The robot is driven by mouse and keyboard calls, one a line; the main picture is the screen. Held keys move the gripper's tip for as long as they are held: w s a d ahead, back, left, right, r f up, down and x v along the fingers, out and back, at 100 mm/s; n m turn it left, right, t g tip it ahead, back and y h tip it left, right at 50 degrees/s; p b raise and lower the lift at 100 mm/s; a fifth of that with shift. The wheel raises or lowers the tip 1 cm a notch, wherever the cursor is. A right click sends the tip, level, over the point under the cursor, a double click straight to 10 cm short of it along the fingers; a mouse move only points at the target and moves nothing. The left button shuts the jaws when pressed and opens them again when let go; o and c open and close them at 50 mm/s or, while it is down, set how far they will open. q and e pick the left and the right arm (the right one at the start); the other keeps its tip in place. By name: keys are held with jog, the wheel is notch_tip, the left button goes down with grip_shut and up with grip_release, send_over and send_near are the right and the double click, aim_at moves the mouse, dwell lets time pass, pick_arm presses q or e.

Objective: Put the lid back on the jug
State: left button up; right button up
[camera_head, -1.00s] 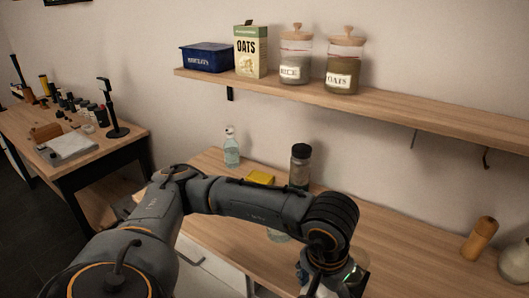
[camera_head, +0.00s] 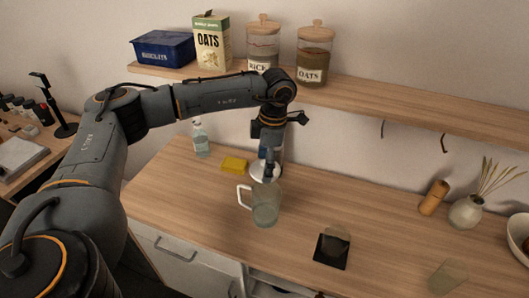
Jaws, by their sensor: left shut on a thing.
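The glass jug (camera_head: 265,207) with a pale handle on its left side stands upright on the wooden counter, in the middle of the head view. My left gripper (camera_head: 270,172) points down just above and behind the jug's rim. It is shut on a whitish round lid (camera_head: 257,172), which is partly hidden by the fingers. The lid looks a little above or behind the jug's mouth; I cannot tell whether they touch. My right gripper is not in view.
A yellow sponge (camera_head: 234,165) and a clear bottle (camera_head: 200,138) stand left of the jug. A dark square coaster (camera_head: 331,261) and a glass (camera_head: 447,278) are to the right. The shelf (camera_head: 360,92) with jars is above.

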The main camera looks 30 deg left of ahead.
pick_arm(q)
jog(key=shift+w+a, duration=0.1)
jog(key=shift+a, duration=0.05)
jog(key=shift+f, duration=0.1)
jog(key=shift+f+b, duration=0.2)
jog(key=shift+b, duration=0.1)
jog(key=shift+f+b, duration=1.8)
jog(key=shift+f, duration=1)
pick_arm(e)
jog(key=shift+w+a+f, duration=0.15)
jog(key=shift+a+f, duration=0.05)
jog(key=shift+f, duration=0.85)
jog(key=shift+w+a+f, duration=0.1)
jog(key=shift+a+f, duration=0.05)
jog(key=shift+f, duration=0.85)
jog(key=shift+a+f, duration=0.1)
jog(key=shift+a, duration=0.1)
pick_arm(q)
jog(key=shift+f+b, duration=0.15)
jog(key=shift+b, duration=0.15)
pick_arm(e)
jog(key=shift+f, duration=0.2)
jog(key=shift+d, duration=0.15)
pick_arm(q)
jog(key=o, duration=1)
